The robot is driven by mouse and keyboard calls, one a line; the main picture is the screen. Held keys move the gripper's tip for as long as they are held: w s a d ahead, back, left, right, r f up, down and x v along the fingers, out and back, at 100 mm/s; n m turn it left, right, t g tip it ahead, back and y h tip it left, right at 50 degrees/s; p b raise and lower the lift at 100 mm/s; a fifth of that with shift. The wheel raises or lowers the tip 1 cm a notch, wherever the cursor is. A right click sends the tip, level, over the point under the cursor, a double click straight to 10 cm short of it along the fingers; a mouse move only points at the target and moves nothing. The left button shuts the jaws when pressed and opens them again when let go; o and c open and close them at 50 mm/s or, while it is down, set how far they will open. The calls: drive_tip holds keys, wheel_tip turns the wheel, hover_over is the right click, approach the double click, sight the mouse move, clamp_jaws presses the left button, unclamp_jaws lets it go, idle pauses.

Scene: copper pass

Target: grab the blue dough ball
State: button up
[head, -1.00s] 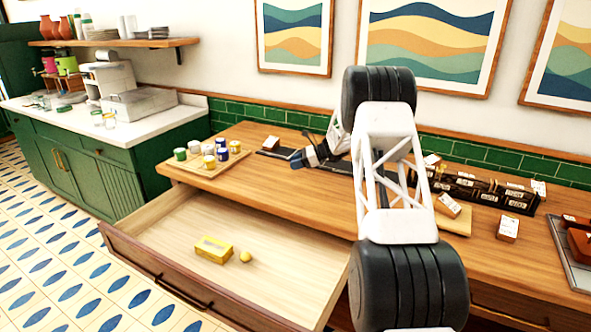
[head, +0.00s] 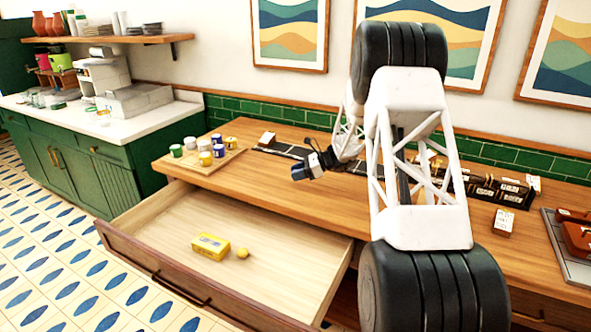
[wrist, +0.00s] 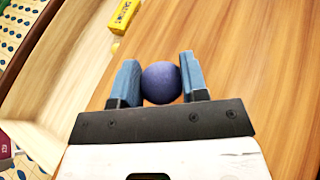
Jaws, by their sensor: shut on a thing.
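The blue dough ball (wrist: 161,83) sits between the two blue fingers of my gripper (wrist: 160,80) in the wrist view, with both fingers against its sides. The ball cannot be made out clearly there.
The open drawer (head: 290,250) holds a yellow box (head: 210,246) and a small yellow ball (head: 243,253). A wooden tray (head: 180,163) with several small jars stands at the counter's left. A black rack (head: 490,188) and paper-labelled boxes are on the right.

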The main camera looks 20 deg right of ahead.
drive_tip(key=shift+s+a+r, duration=0.15)
drive_tip(key=shift+s, duration=1.1)
drive_tip(key=shift+a, duration=0.1)
